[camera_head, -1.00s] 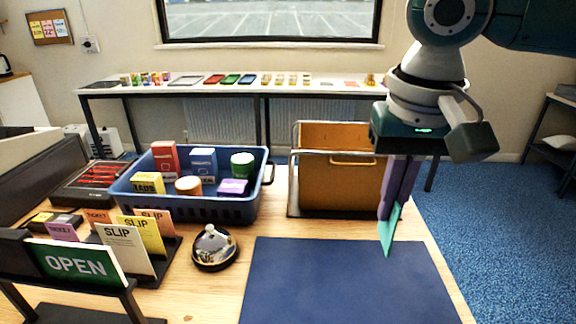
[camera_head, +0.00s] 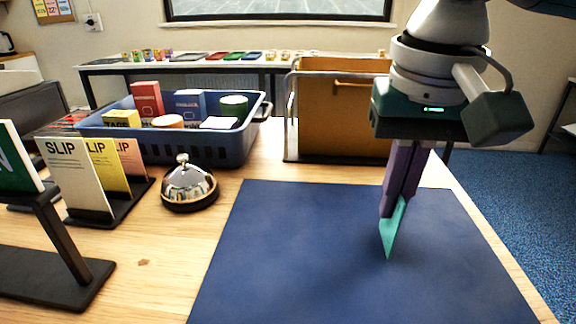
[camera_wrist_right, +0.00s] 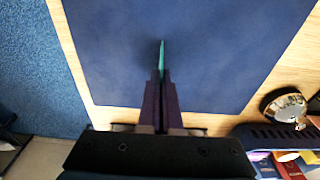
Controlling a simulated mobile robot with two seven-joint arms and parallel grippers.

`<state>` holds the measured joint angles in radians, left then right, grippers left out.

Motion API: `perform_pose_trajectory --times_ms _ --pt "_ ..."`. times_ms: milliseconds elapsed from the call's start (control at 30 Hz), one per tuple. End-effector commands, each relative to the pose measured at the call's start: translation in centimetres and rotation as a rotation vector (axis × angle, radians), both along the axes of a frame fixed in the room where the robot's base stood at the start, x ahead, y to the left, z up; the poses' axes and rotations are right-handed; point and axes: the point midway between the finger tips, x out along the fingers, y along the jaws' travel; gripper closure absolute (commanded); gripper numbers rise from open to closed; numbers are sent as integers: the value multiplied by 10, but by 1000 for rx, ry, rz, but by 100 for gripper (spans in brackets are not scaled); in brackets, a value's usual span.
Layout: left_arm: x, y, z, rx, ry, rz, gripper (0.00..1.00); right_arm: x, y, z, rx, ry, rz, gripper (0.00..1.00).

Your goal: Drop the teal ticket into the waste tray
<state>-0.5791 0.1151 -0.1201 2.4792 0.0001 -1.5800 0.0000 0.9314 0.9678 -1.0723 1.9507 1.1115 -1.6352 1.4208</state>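My right gripper (camera_head: 394,200) is shut on the teal ticket (camera_head: 391,236), which hangs down from the purple fingers above the blue mat (camera_head: 290,250). In the right wrist view the ticket (camera_wrist_right: 161,56) shows edge-on as a thin teal strip between the fingertips (camera_wrist_right: 161,80). I cannot tell exactly how high it is above the mat. No waste tray can be made out in either view. My left gripper is not in view.
A silver bell (camera_head: 188,182) stands left of the mat. Behind are a blue basket (camera_head: 215,148) of goods and a brown-orange bin (camera_head: 340,110) in a metal frame. A slip rack (camera_head: 125,210) and a sign stand (camera_head: 60,250) are at left. Blue carpet (camera_head: 505,210) lies right.

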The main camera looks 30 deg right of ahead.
Motion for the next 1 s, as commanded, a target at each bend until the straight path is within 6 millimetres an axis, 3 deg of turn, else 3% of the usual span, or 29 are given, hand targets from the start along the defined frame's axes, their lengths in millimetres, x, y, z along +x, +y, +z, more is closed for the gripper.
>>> perform_pose_trajectory --times_ms 333,600,867,1000 --pt "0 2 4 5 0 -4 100 0 0 -1 1 0 1 100" --pt "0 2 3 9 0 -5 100 0 0 -1 0 -1 1 69" --pt "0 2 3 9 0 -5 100 1 0 -1 0 -1 1 69" --pt "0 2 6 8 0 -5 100 0 1 14 1 -3 1 69"
